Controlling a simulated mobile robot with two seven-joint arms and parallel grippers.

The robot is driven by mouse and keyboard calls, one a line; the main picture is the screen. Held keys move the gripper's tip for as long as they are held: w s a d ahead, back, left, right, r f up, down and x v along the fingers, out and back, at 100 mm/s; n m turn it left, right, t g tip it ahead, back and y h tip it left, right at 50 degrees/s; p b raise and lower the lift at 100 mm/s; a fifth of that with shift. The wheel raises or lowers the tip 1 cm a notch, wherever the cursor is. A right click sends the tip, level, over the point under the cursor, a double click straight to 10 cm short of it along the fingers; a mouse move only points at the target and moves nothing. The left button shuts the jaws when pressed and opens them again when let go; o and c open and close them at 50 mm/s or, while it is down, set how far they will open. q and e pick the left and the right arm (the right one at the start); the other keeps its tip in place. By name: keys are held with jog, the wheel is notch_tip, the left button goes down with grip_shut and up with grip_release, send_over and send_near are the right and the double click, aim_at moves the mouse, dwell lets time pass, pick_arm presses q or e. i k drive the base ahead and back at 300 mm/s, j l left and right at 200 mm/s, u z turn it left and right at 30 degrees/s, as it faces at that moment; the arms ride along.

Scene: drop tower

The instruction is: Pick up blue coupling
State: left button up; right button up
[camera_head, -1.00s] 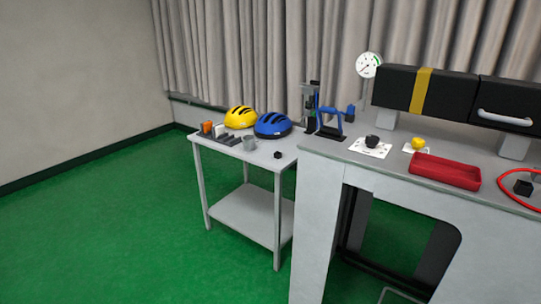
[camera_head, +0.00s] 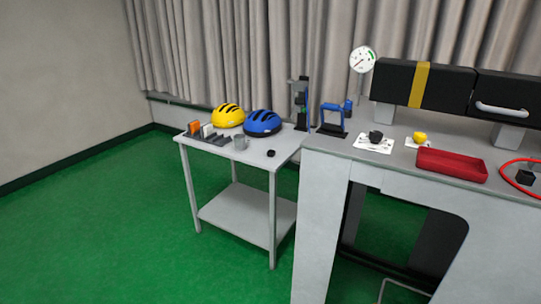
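No part that I can surely call the blue coupling shows. A small blue piece (camera_head: 347,106) shows behind the blue frame-shaped device (camera_head: 333,117) on the workbench, but it is too small to identify. On white cards on the workbench sit a dark rounded part (camera_head: 375,136) and a yellow part (camera_head: 420,138). A small black part (camera_head: 271,153) lies on the side table near its right front. Neither of my grippers is in view.
A grey side table (camera_head: 255,165) holds a yellow helmet (camera_head: 228,115), a blue helmet (camera_head: 262,123), a grey cup (camera_head: 240,142) and a rack (camera_head: 207,138). Green floor at left is clear.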

aim_at(348, 105)
jog(key=z, duration=0.35)
jog(key=i+j+z, duration=0.25)
jog(key=j+z, duration=0.2)
jog(key=i+j+z, duration=0.1)
jog(key=j+z, duration=0.15)
jog(key=i+j+z, duration=0.15)
jog(key=j, duration=0.35)
jog(key=j+z, duration=0.1)
jog(key=j, duration=0.4)
jog(key=i+j, duration=0.1)
jog(key=j, duration=0.5)
jog(key=i+j+z, duration=0.1)
jog(key=j, duration=0.55)
jog(key=i+j, duration=0.15)
jog(key=j, duration=0.45)
jog(key=i+j, duration=0.1)
jog(key=j, duration=0.55)
jog(key=i+j+z, duration=0.1)
jog(key=j, duration=0.5)
jog(key=i+j, duration=0.1)
jog(key=j, duration=0.55)
